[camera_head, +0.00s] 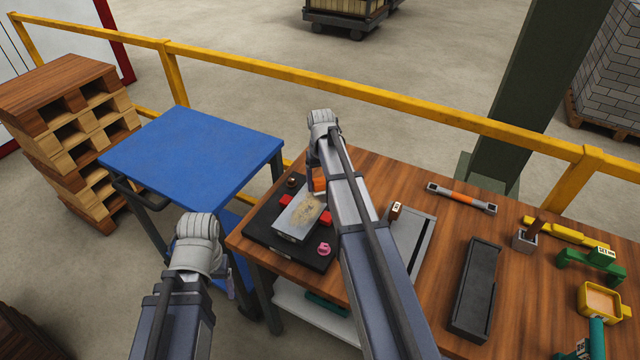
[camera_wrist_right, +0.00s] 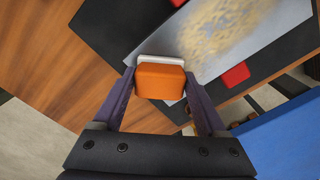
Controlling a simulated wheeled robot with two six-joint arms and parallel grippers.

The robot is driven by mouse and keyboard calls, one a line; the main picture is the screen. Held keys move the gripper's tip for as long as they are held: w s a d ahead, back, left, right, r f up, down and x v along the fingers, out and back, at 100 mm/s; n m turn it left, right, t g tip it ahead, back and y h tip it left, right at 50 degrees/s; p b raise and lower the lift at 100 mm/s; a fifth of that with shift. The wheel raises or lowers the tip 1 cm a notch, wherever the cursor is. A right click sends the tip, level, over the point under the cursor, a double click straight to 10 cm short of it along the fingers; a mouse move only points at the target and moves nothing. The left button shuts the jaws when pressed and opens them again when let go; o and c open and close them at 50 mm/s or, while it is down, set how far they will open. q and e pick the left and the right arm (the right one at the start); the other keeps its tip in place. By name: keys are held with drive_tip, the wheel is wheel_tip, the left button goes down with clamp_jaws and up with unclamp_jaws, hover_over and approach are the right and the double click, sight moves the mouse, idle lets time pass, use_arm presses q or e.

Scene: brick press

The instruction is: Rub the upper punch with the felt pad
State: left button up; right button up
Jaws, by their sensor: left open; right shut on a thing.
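The upper punch (camera_head: 292,222) is a grey metal plate with a tan, dusty patch on its face. It lies on a black mat on the wooden table, and its patch fills the upper part of the right wrist view (camera_wrist_right: 272,42). My right gripper (camera_head: 314,178) is shut on the felt pad (camera_wrist_right: 160,80), an orange block with a white felt layer. The pad is at the punch's edge, beside the tan patch; I cannot tell whether they touch. My right forearm hides part of the mat. My left gripper (camera_head: 230,287) is open and empty, low between cart and table.
Red blocks (camera_head: 326,217) and a pink knob (camera_head: 324,249) sit by the punch on the black mat (camera_head: 262,226). A blue cart (camera_head: 195,150) stands left. A black tray (camera_head: 475,290) and several tools lie right. A yellow rail (camera_head: 400,100) runs behind.

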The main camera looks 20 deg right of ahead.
sight(300, 220)
drive_tip(key=shift+s+f, duration=0.1)
drive_tip(key=shift+c, duration=0.6)
drive_tip(key=shift+s+a, duration=0.5)
drive_tip(key=shift+a, duration=0.2)
drive_tip(key=shift+s+a, duration=0.45)
drive_tip(key=shift+a, duration=0.2)
drive_tip(key=shift+s+a, duration=0.1)
drive_tip(key=shift+s+a, duration=1)
drive_tip(key=shift+a, duration=0.2)
drive_tip(key=shift+a, duration=0.1)
drive_tip(key=shift+s+a, duration=0.9)
drive_tip(key=shift+a, duration=0.2)
drive_tip(key=shift+a, duration=0.1)
drive_tip(key=shift+s+a+f, duration=0.15)
drive_tip(key=shift+s+a, duration=0.9)
drive_tip(key=shift+a, duration=0.1)
drive_tip(key=shift+a, duration=0.1)
